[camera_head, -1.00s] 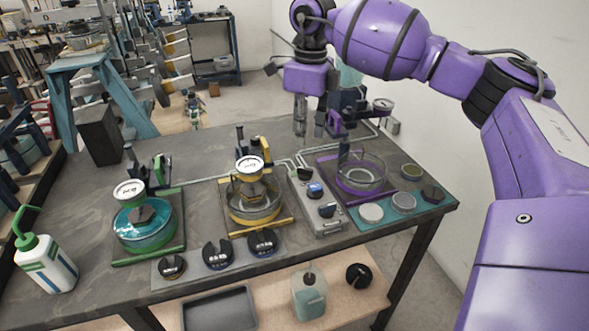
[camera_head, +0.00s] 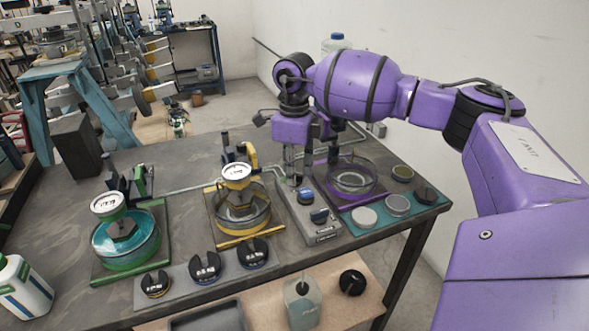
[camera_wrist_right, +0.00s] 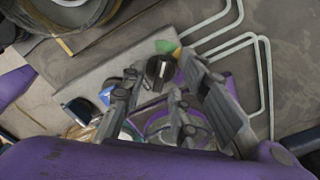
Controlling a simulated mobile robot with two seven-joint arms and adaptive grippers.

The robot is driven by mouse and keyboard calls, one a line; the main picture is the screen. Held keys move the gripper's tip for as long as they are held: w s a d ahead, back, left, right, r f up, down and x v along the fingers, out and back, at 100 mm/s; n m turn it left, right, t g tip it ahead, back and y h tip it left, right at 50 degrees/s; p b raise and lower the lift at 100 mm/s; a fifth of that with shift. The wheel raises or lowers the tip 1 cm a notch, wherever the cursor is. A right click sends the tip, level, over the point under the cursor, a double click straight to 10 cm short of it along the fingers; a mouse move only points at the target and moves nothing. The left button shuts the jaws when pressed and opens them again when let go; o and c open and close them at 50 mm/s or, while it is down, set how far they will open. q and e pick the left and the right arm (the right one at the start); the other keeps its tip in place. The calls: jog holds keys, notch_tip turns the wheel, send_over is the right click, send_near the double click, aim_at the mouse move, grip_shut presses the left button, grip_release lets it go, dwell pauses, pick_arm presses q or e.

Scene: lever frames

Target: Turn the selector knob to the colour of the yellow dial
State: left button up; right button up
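The selector knob (camera_wrist_right: 153,70) is dark with a pale line and sits at one end of a grey panel (camera_head: 322,235). Green, yellow and purple patches show around it in the wrist view; which one it points to I cannot tell. My right gripper (camera_head: 292,170) is over that end, hiding the knob in the head view. In the wrist view its fingers (camera_wrist_right: 161,62) are apart, one on each side of the knob; contact is unclear. The yellow dial (camera_head: 236,172) is a white round face above a yellow-rimmed glass dish. My left gripper is out of view.
Several slotted dark weights (camera_head: 205,266) lie in front.

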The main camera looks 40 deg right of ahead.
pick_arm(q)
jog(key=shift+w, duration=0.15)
pick_arm(e)
jog(key=shift+c, duration=0.7)
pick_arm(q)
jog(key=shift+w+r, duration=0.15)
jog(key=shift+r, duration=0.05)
pick_arm(e)
grip_shut()
